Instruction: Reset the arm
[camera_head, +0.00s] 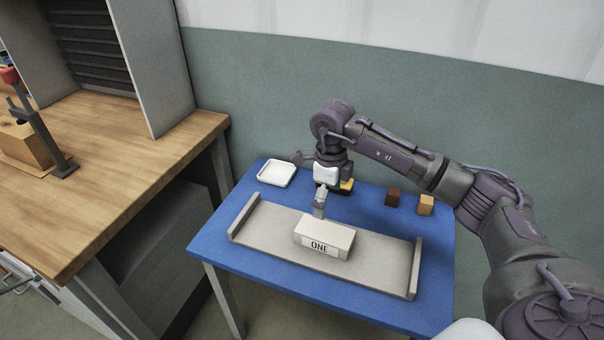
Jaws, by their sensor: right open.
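My right arm comes in from the right, and its gripper (320,206) hangs over the blue table, fingers pointing down. The gripper is open, its fingertips just above or at the back top edge of a cream brick (325,238) labelled "ONE". I cannot tell whether they touch it. The brick lies flat on a grey tray (265,237) with a raised wall at each end. My left gripper is not in view.
The blue table (215,243) also bears a white dish (277,173) at its back left and a brown block (392,196) and an orange block (426,204) at its right. A yellow and dark thing (346,187) is partly hidden behind the gripper. A wooden workbench (130,165) stands left.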

